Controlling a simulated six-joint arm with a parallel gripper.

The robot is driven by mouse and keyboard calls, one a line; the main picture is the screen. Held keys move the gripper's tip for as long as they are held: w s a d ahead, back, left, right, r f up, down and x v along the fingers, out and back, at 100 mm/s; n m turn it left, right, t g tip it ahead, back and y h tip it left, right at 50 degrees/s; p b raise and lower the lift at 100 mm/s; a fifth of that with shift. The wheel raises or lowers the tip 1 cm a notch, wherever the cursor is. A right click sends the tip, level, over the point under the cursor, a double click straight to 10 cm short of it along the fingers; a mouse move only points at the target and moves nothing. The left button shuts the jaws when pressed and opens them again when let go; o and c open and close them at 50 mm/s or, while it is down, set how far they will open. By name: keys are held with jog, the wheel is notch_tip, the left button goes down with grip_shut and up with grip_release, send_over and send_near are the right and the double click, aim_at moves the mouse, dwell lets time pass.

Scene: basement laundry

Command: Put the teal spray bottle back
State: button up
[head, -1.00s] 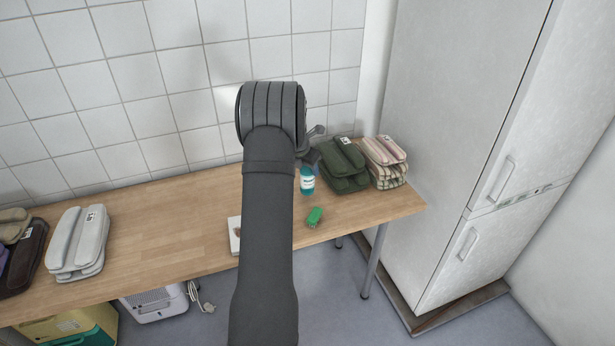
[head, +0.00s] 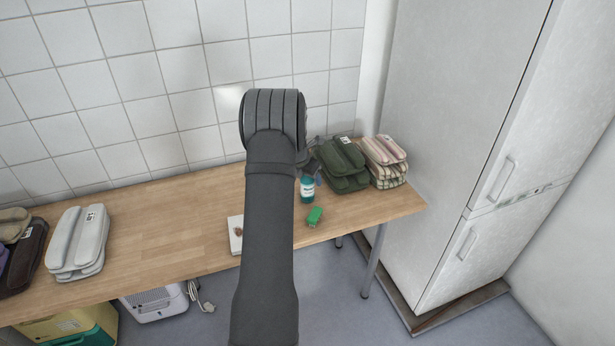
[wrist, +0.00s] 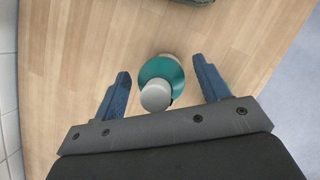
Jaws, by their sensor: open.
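The teal spray bottle (head: 307,188) stands upright on the wooden table, in front of the folded dark green cloths. In the wrist view the bottle (wrist: 163,78) is seen from above, with its pale top toward the camera. My gripper (wrist: 163,78) is open, with one blue finger on each side of the bottle and a gap on both sides. In the head view my arm hides most of the gripper; only a small part shows just behind the bottle.
A small green item (head: 314,216) lies in front of the bottle. Dark green cloths (head: 342,165) and striped cloths (head: 385,160) are stacked behind and to the right. A white item (head: 235,233) lies left of my arm.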

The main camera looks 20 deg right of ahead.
jog(key=shift+r, duration=0.1)
jog(key=v, duration=1.2)
jog(key=shift+d+r, duration=0.1)
jog(key=x, duration=1.2)
jog(key=shift+f, duration=0.3)
notch_tip(320, 180, up, 2)
jog(key=shift+r, duration=0.6)
